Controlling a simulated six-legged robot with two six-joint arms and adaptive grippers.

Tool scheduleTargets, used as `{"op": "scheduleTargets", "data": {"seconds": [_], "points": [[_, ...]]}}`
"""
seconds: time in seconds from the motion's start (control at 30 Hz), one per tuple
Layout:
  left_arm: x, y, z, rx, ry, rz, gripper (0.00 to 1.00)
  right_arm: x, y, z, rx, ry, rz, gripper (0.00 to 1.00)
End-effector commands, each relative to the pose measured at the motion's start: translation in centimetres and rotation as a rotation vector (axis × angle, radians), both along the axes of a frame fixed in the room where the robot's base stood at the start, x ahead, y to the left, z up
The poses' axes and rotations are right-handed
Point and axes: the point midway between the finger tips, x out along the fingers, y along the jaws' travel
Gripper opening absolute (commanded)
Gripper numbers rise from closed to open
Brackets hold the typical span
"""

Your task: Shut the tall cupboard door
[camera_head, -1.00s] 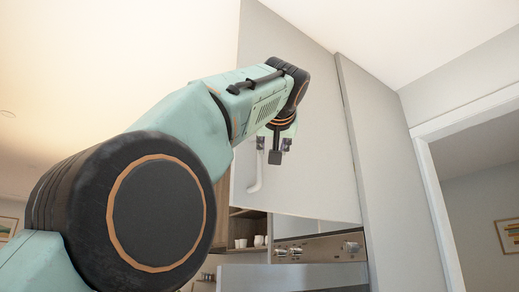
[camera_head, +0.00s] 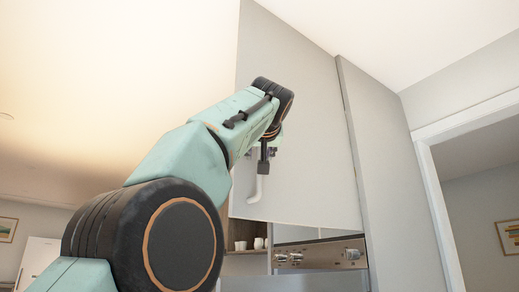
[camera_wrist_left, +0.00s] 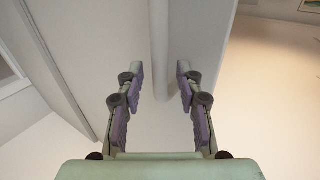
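The tall cupboard door (camera_head: 305,130) is a pale grey panel standing ajar, its left edge swung out from the cabinet. A white bar handle (camera_head: 257,188) is on its lower left part. My left gripper (camera_head: 268,153) is in front of the door by the handle, partly hidden by my own wrist. In the left wrist view my left gripper (camera_wrist_left: 158,85) is open, its two purple-padded fingers apart. The handle (camera_wrist_left: 159,45) runs between and beyond the fingertips there; I cannot tell whether they touch it. My right gripper is not in view.
A steel oven panel with knobs (camera_head: 320,254) is below the door. A wooden shelf with white cups (camera_head: 245,243) is behind it to the left. A grey side panel (camera_head: 385,170) and a white doorway frame (camera_head: 440,205) stand at right.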

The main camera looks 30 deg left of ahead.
Motion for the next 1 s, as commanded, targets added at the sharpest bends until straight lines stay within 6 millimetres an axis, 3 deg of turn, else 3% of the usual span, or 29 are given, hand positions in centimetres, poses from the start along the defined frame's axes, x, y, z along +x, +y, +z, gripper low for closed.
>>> {"op": "scheduleTargets", "data": {"seconds": [0.43, 0.87, 1.0], "points": [[0.53, 0.39, -0.08, 0.0, 0.001, 0.0, 0.36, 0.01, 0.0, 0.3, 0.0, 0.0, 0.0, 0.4], [0.53, 0.36, -0.08, 0.0, 0.001, 0.0, 0.01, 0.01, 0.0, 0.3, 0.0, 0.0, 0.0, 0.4], [0.52, 0.36, -0.07, 0.0, 0.001, 0.0, 0.0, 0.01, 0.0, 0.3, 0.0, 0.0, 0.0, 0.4]]}}
